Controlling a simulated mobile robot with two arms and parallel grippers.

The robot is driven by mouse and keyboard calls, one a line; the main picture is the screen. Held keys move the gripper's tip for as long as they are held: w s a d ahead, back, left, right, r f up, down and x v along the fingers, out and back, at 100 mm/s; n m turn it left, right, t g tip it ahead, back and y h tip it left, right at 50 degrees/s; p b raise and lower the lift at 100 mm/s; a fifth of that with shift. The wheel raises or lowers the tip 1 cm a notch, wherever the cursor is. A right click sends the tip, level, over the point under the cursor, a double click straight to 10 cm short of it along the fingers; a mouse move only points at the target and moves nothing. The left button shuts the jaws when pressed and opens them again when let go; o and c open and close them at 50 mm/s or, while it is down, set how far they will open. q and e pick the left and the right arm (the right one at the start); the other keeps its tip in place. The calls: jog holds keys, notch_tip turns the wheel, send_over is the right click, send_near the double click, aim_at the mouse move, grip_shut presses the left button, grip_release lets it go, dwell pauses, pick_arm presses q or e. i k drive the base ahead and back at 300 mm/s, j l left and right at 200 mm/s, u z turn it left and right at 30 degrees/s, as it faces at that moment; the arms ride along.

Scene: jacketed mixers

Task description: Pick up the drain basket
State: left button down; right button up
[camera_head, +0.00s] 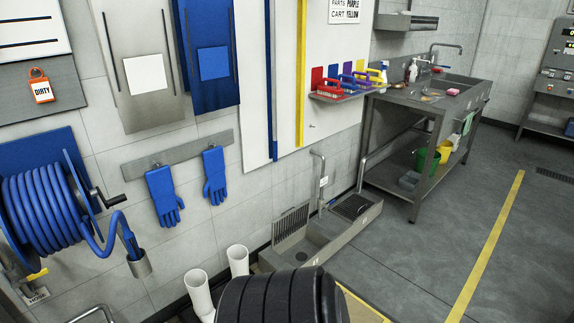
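I cannot clearly make out a drain basket. A low grey floor basin (322,247) stands against the wall, right of the lower middle. A small dark round spot (301,256), which looks like a drain, is in its floor; I cannot tell whether a basket sits in it. A slotted grate (291,226) leans upright at the basin's left end, and a dark grate (354,206) lies at its right end. Neither of my grippers is in view.
A steel sink bench (408,104) with bottles and a lower shelf with buckets stands behind right. A blue hose reel (45,212) and blue gloves (164,196) hang left. White tubes (238,261) stand left of the basin. Floor by the yellow line (488,240) is clear.

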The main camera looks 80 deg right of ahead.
aim_at(410, 181)
jog(key=z, duration=3.7)
jog(key=i+l+z, duration=0.1)
jog(key=i+z, duration=0.4)
jog(key=i, duration=1.4)
jog(key=i+u, duration=0.1)
jog(key=i, duration=0.4)
jog(key=i+l+u, duration=0.1)
jog(key=i, duration=0.35)
jog(key=i+l+u, duration=0.15)
jog(key=i, duration=0.35)
jog(key=i+l+u, duration=0.1)
jog(key=i, duration=0.35)
